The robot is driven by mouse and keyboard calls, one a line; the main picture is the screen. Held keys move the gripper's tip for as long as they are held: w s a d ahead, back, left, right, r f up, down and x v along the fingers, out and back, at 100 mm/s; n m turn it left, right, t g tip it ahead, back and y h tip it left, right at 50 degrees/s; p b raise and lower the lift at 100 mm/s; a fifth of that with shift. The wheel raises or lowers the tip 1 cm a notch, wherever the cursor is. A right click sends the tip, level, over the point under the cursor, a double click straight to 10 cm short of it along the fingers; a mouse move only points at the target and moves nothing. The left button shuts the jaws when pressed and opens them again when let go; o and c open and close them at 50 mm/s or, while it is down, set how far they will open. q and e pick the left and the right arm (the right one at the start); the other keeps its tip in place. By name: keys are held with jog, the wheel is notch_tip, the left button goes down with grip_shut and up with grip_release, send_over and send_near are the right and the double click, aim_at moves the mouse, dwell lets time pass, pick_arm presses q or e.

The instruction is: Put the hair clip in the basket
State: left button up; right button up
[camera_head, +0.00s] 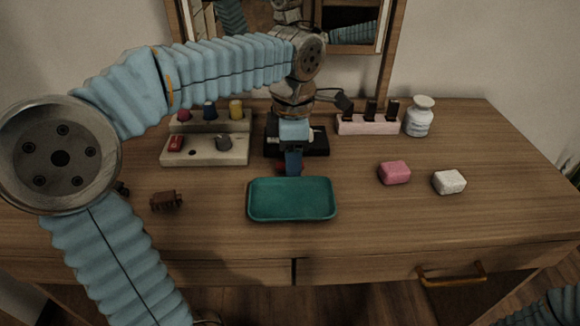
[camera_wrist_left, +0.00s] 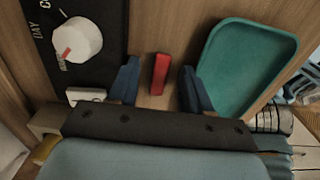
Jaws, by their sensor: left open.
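A brown claw-shaped hair clip (camera_head: 166,201) lies on the table left of a shallow teal tray (camera_head: 292,216). I see no woven basket; this empty-looking tray is the open container in view. It also shows at the right in the left wrist view (camera_wrist_left: 240,65). My left gripper (camera_head: 293,173) points down just behind the tray, well right of the hair clip. In the left wrist view its open fingers (camera_wrist_left: 158,90) stand on either side of a small red bar (camera_wrist_left: 159,74); I see gaps on both sides. My right gripper is out of view.
A black device with a white knob (camera_wrist_left: 79,41) stands behind the gripper. A tiered stand (camera_head: 205,150) with small items is at left, a pink holder (camera_head: 368,124) and white jar (camera_head: 419,116) at right. Pink (camera_head: 395,172) and white (camera_head: 449,182) blocks lie right of the tray.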

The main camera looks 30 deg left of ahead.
pick_arm(q)
grip_shut()
jog(key=shift+r, duration=0.15)
